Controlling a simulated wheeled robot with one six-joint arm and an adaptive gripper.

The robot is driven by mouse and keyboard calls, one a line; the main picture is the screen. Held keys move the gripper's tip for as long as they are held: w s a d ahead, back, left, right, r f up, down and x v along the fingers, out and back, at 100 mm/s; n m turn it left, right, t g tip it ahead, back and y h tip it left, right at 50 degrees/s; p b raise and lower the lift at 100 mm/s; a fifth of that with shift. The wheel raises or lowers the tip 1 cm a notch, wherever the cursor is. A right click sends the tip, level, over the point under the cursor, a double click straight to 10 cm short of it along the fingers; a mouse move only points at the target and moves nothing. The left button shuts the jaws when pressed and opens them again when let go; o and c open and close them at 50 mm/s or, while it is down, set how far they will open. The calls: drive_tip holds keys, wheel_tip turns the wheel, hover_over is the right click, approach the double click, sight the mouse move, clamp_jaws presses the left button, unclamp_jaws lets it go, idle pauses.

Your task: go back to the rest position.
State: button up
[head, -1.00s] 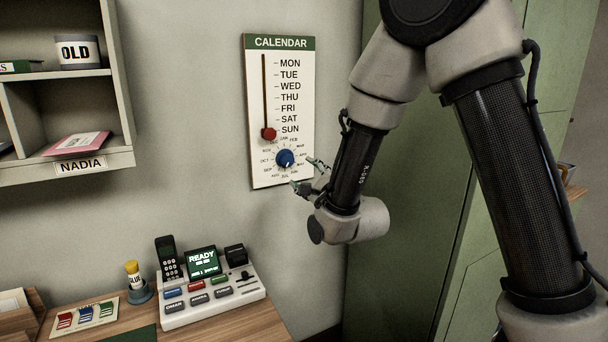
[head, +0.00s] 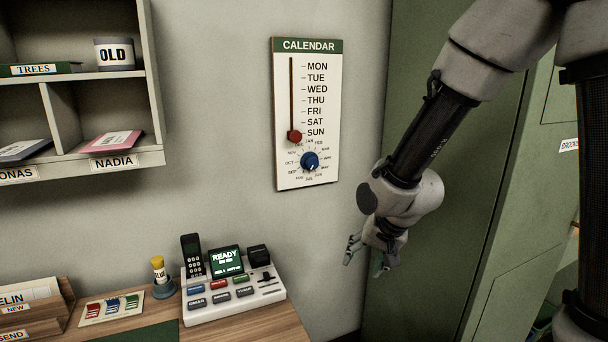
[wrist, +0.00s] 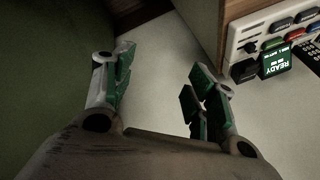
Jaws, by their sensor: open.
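My gripper (head: 368,262) hangs in the air right of the desk and below the calendar board, in front of the wall near the green cabinet. Its fingers point down. In the wrist view my gripper (wrist: 160,95) shows two green-padded fingers spread wide, with nothing between them. The calendar board (head: 283,115) hangs on the wall, clear of the gripper. Its red slider knob (head: 294,136) is at SUN, and its blue dial (head: 310,161) sits below.
The console (head: 225,306) with a READY screen stands on the wooden desk (head: 262,332), left of my gripper. The green cabinet (head: 450,150) stands close at right. Shelves (head: 155,90) hang at upper left. Bare wall (head: 220,190) lies between.

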drive_tip(key=s+d+r+n+h, duration=0.2)
drive_tip(key=s+d+r+n, duration=0.1)
drive_tip(key=s+d+r, duration=1.5)
drive_tip(key=s+d, duration=0.1)
drive_tip(key=d, duration=0.3)
drive_tip(key=shift+r+h, duration=0.2)
drive_tip(key=shift+h, duration=0.1)
